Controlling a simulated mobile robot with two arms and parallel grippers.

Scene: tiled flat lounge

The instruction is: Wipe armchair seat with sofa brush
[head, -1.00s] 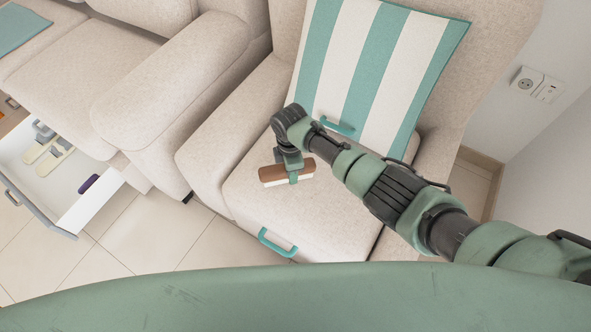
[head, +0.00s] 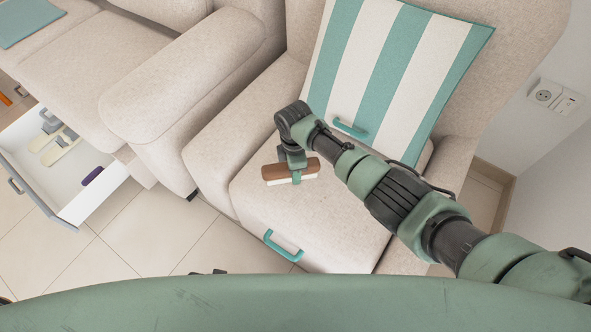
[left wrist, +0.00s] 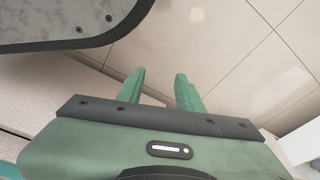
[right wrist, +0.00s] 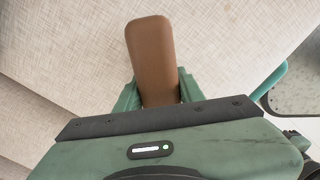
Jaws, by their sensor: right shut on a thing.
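The armchair seat (head: 340,215) is cream fabric, in the middle of the head view. The sofa brush (head: 276,171) has a brown back and pale bristles. My right gripper (head: 296,174) is shut on the brush from above. In the right wrist view, the brown back (right wrist: 152,55) stands between the fingers (right wrist: 158,95), with the seat fabric (right wrist: 230,40) behind. My left gripper (left wrist: 163,80) is open and empty above floor tiles, shown only in the left wrist view.
A striped teal and white cushion (head: 390,75) leans on the armchair's backrest. A teal handle (head: 283,246) is on the seat's front. An open white drawer (head: 75,190) with several items is at left, below the sofa (head: 90,75). Tiled floor (head: 150,240) is clear between.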

